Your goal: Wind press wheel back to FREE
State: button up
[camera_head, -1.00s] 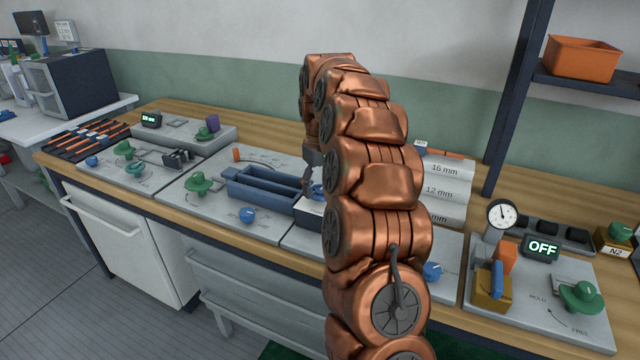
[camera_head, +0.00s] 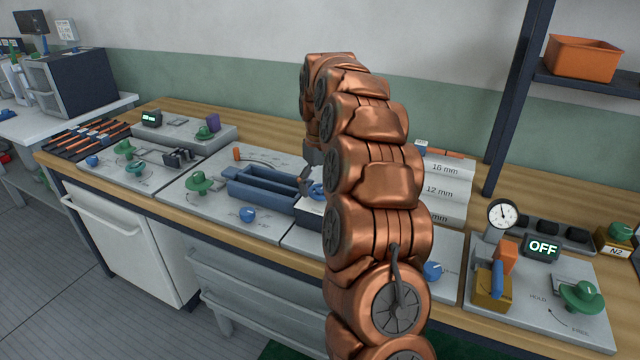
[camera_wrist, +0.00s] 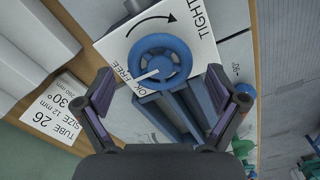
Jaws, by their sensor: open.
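The press wheel (camera_wrist: 160,62) is a blue spoked handwheel with a white pointer, on a white plate (camera_wrist: 196,22) marked TIGHT, OK and FREE. In the wrist view its pointer points to the lower left, near the OK and FREE words. My gripper (camera_wrist: 160,88) is open, one finger to each side below the wheel in the picture, with nothing visibly held. Whether the fingertips touch the wheel I cannot tell. In the head view my gripper (camera_head: 308,178) is mostly hidden behind my copper arm, beside a blue trough (camera_head: 258,192).
A card (camera_wrist: 56,108) reading TUBE 26 lies beside the wheel plate. Grey stepped blocks (camera_head: 447,170) marked 16 mm and 12 mm stand right of my arm. A gauge station with an OFF display (camera_head: 542,248) is at the right.

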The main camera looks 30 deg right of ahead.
aim_at(320, 189)
jog(key=shift+r, duration=3.75)
